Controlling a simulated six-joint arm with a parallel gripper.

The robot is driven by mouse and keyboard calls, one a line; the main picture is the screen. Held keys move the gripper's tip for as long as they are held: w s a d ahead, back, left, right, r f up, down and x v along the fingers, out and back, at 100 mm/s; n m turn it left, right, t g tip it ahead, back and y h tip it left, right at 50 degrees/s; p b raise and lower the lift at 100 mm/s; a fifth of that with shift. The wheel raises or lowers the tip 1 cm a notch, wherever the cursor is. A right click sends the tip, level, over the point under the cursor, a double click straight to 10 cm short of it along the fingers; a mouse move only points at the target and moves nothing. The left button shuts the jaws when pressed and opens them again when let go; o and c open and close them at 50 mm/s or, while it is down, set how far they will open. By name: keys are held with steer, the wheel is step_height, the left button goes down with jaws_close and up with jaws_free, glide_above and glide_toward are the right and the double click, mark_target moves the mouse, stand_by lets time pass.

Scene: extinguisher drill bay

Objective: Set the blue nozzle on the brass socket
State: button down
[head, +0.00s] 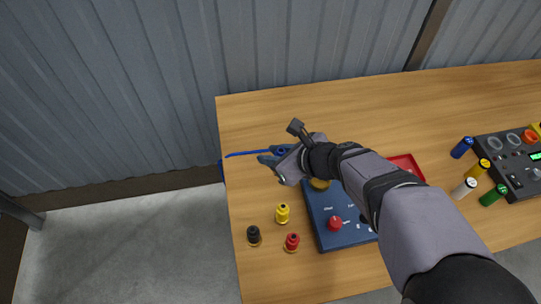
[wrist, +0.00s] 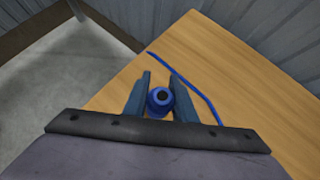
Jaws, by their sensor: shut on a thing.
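The blue nozzle (wrist: 160,99) is between my gripper's (wrist: 160,90) fingers in the wrist view, with its round end and dark centre hole facing the camera. In the head view my gripper (head: 270,157) is over the left part of the wooden table, and its wrist hides most of the nozzle. A blue cord (head: 243,154) shows beside it and reaches to the table's left edge. A gold-coloured round piece (head: 320,184) shows partly behind my wrist, at the blue panel box; I cannot tell whether it is the brass socket.
Yellow (head: 282,213), black (head: 254,234) and red (head: 292,241) fittings stand at front left. The blue panel box (head: 325,240) has a red knob (head: 335,223). A red tray (head: 408,160) is beyond my arm. Several coloured cylinders and a dark console (head: 515,180) are at right. The back left is clear.

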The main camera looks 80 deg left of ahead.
steer(key=w+p, duration=0.2)
steer(key=w, duration=0.2)
steer(key=w+d+m+t+p, duration=0.1)
steer(key=w+p, duration=0.1)
steer(key=w, duration=0.2)
steer(key=w+d+r+m+y+p, duration=0.1)
steer(key=w+p, duration=0.2)
steer(key=w, duration=0.1)
steer(key=shift+w+d+t, duration=0.1)
steer(key=shift+w+t, duration=0.2)
steer(key=shift+t, duration=0.1)
steer(key=shift+s+f+n+g, duration=0.25)
steer(key=shift+n+g, duration=0.05)
steer(key=shift+s+r+n+g+h, duration=0.35)
steer(key=shift+s+n+g+h, duration=0.2)
steer(key=shift+s+n, duration=0.2)
steer(key=shift+f, duration=0.15)
steer(key=shift+f+b, duration=2.45)
steer(key=shift+f, duration=0.3)
steer(key=shift+f+b, duration=0.65)
steer(key=c, duration=1.7)
jaws_free()
steer(key=shift+d, duration=0.1)
steer(key=shift+c, duration=0.2)
